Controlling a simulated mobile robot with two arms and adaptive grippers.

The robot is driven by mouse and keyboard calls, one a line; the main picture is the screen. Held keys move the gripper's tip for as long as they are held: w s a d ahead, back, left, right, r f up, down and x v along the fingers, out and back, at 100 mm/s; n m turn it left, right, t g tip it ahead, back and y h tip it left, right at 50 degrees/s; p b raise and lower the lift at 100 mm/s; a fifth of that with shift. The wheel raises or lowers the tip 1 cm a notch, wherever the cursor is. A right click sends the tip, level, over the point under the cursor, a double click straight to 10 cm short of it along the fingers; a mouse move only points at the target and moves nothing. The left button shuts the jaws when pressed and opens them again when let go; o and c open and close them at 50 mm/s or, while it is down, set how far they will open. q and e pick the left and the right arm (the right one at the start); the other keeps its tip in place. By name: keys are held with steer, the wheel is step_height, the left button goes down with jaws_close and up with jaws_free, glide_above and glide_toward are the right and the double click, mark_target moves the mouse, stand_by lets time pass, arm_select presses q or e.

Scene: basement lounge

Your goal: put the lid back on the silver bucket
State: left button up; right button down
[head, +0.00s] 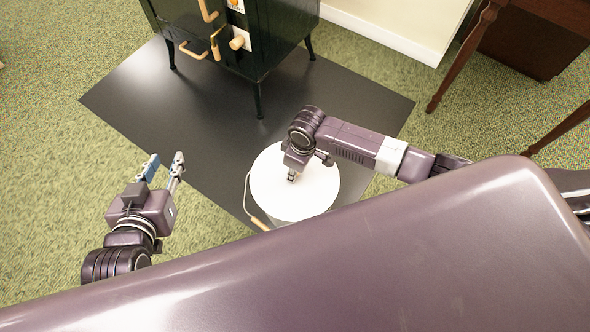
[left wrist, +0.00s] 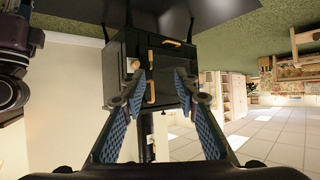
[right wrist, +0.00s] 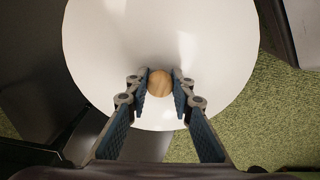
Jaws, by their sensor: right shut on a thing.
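The round white lid (head: 315,185) lies under my right gripper (head: 291,174) and also fills much of the right wrist view (right wrist: 110,40). My right gripper is shut on the lid's wooden knob (right wrist: 160,83), with a finger on each side of it. The bucket's wall is hidden in the head view; its wire handle with a wooden grip (head: 259,223) shows at the lid's lower left. I cannot tell whether the lid rests on the rim or is just above it. My left gripper (head: 164,167) is open and empty, left of the lid.
A dark green stove (head: 245,60) with wooden handles stands on a black floor mat (head: 150,95) beyond the lid. Wooden furniture legs (head: 465,60) stand at the upper right. The green carpet (head: 60,170) at the left is clear.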

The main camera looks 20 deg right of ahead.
arm_select(q)
steer(key=shift+s+f, duration=0.1)
steer(key=shift+s+a+f, duration=0.1)
steer(key=shift+s+f, duration=0.05)
steer(key=shift+f, duration=0.05)
steer(key=shift+s+a+f+g, duration=0.2)
steer(key=shift+s+f+g, duration=0.35)
steer(key=shift+f+g, duration=0.1)
stand_by(1.0)
arm_select(e)
steer(key=shift+p, duration=0.3)
arm_select(q)
steer(key=shift+s+a+f, duration=0.1)
steer(key=shift+s+f, duration=0.1)
steer(key=shift+f, duration=0.05)
steer(key=shift+s+f, duration=0.1)
steer(key=shift+s+a+f+g+y, duration=0.15)
steer(key=shift+s+g+y, duration=0.05)
steer(key=shift+g+y, duration=0.1)
steer(key=shift+s+f, duration=0.1)
steer(key=shift+s+a+f, duration=0.1)
steer(key=shift+s+f, duration=0.1)
